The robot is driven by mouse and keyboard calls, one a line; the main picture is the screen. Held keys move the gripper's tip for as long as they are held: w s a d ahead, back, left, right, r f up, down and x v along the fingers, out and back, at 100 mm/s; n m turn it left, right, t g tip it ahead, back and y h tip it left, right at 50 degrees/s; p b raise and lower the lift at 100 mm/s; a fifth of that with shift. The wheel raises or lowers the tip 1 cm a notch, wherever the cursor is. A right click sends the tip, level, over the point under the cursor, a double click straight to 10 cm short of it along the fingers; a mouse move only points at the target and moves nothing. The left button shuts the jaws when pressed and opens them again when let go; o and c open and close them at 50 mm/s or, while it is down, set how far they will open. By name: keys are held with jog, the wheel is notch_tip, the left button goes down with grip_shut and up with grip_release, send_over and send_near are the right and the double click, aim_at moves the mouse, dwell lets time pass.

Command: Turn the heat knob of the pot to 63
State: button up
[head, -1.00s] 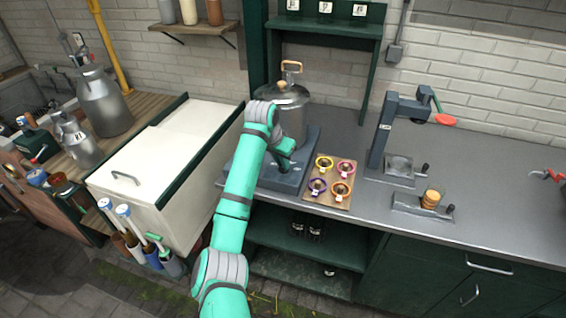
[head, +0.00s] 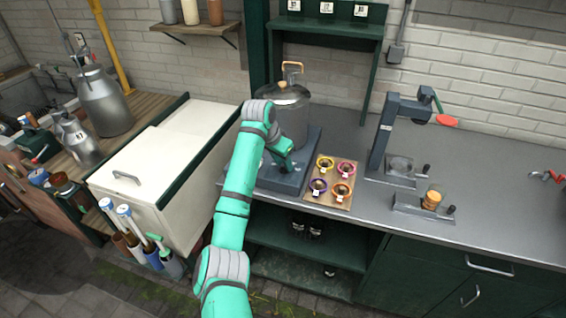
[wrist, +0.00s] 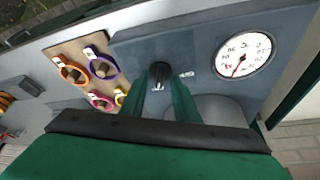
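The pot (head: 289,108) is a grey metal vessel with a lid and a tan handle. It stands on a blue-grey base (head: 285,180) on the counter. The black heat knob (wrist: 160,73) sits on the base, with a small white label beside it. A round white dial (wrist: 243,54) with a red needle is to its right; the needle points to the lower left, and its numbers are too small to read. My gripper (wrist: 162,80) has its two green fingers on either side of the knob. Whether they touch it is unclear. In the head view my arm hides the knob.
A wooden board (head: 326,203) with several coloured rings lies right of the base. A dark stand (head: 386,130) and a small jar (head: 432,200) are farther right. A white chest (head: 165,160) is on the left. The right counter is mostly clear.

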jog(key=v, duration=1)
jog(key=shift+s+a+r, duration=0.15)
jog(key=shift+r, duration=0.2)
